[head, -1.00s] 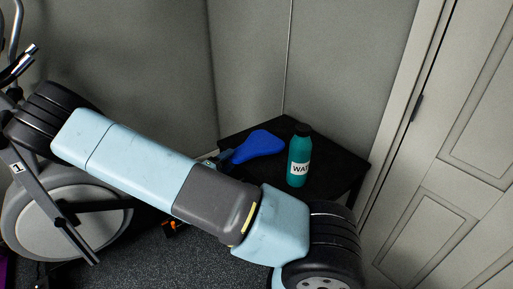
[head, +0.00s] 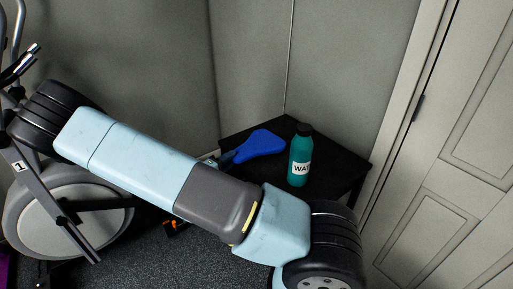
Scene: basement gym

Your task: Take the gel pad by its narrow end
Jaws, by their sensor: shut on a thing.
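The blue gel pad (head: 262,143) is on or just above the black table, near the back corner. Its wide rounded end points right and its narrow end points left, towards my gripper. My gripper (head: 229,157) shows only in small part past my arm, at the pad's narrow end, and is shut on it. My arm hides most of the gripper. I cannot tell whether the pad still touches the table top.
A teal water bottle (head: 300,158) with a black cap stands upright on the black table (head: 334,166), right of the pad. Grey walls meet behind the table. A panelled door (head: 440,170) is at right, an exercise machine (head: 62,215) at left.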

